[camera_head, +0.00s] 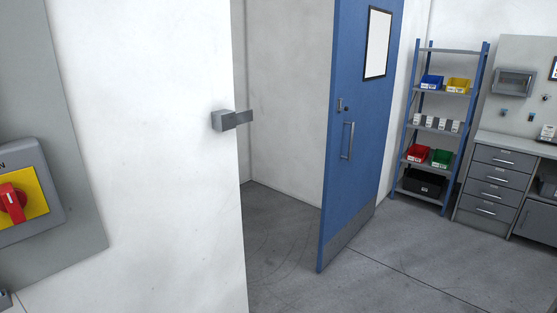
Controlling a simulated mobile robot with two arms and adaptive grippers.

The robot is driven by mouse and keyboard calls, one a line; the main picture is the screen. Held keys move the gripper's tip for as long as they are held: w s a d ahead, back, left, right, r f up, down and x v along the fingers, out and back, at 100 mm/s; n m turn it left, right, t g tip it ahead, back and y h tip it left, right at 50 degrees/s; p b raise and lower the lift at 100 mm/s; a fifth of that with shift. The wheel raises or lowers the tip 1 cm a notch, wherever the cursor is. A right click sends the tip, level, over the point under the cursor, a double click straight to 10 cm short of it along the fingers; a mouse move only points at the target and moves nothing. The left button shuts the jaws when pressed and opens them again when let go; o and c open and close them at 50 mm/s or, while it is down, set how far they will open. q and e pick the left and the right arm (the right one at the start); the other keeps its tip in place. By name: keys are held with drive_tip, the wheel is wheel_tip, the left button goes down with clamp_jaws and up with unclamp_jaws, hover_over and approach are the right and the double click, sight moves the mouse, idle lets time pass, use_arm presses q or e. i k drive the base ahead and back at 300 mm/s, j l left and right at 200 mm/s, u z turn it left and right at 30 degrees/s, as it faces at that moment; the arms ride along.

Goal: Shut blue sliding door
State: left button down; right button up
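The blue door (345,195) stands open at the middle right of the head view. It has a small window (377,43), a vertical metal pull handle (347,141), a lock above the handle and a grey kick plate along the bottom. A doorway opening lies between the door's near edge and the white wall (165,120) on the left. A grey metal latch block (232,119) sticks out from that wall's edge into the opening. Neither of my grippers shows in this view.
A grey panel with a red rotary switch (12,202) on yellow is close at the left. A blue shelf rack (440,125) with coloured bins and a grey drawer workbench (493,187) stand at the right. The concrete floor (390,270) in front of the door is clear.

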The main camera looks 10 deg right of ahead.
sight(367, 37)
drive_tip(key=i+l+z, duration=0.1)
drive_tip(key=i+z, duration=0.25)
drive_tip(key=i, duration=0.15)
drive_tip(key=i+z, duration=0.3)
drive_tip(key=i, duration=0.25)
drive_tip(key=i+j+z, duration=0.15)
drive_tip(key=i+z, duration=0.2)
drive_tip(key=i, duration=0.15)
drive_tip(key=i+l+u, duration=0.7)
drive_tip(key=i, duration=0.2)
drive_tip(key=i+l+u, duration=0.35)
drive_tip(key=i+l, duration=0.05)
drive_tip(key=l, duration=0.05)
